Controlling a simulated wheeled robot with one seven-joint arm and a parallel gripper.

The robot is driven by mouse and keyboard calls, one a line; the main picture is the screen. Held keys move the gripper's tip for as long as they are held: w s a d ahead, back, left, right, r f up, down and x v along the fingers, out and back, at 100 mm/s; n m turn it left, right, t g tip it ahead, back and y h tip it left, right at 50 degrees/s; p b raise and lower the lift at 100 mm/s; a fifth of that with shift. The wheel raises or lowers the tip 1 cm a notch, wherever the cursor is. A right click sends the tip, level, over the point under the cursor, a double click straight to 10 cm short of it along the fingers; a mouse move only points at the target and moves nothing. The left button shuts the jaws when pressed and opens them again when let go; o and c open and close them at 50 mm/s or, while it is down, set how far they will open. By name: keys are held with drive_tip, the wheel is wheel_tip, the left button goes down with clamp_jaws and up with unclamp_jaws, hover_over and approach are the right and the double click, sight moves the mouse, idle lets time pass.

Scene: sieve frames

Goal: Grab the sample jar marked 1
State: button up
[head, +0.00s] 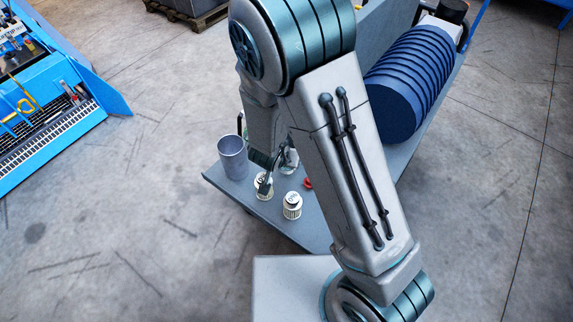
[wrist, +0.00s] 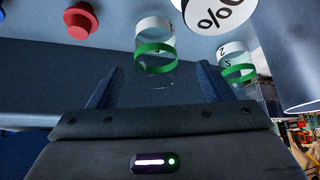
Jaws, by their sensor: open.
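In the wrist view a clear jar with a white label and green band (wrist: 155,60) stands ahead, between the lines of my open fingers. Its number cannot be read from here. My gripper (wrist: 157,85) is open, with nothing clamped; whether the fingers reach around the jar is unclear. A second jar, labelled 2 (wrist: 234,68), stands to the right. A white disc with dark marks (wrist: 212,12) shows at the top edge. In the head view, two pale jars with ribbed-looking sides (head: 264,190) (head: 292,206) stand on the cart, my gripper close by the left one.
A grey cup (head: 233,157) stands at the left corner of the cart (head: 312,228). A red knob-like object (wrist: 78,20) lies left of the jars. A large ribbed blue cylinder (head: 412,80) is at the cart's far right. My arm hides the cart's middle.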

drive_tip(key=shift+b+x, duration=0.85)
drive_tip(key=shift+x, duration=2.05)
drive_tip(key=shift+s+d, duration=0.15)
drive_tip(key=c, duration=1)
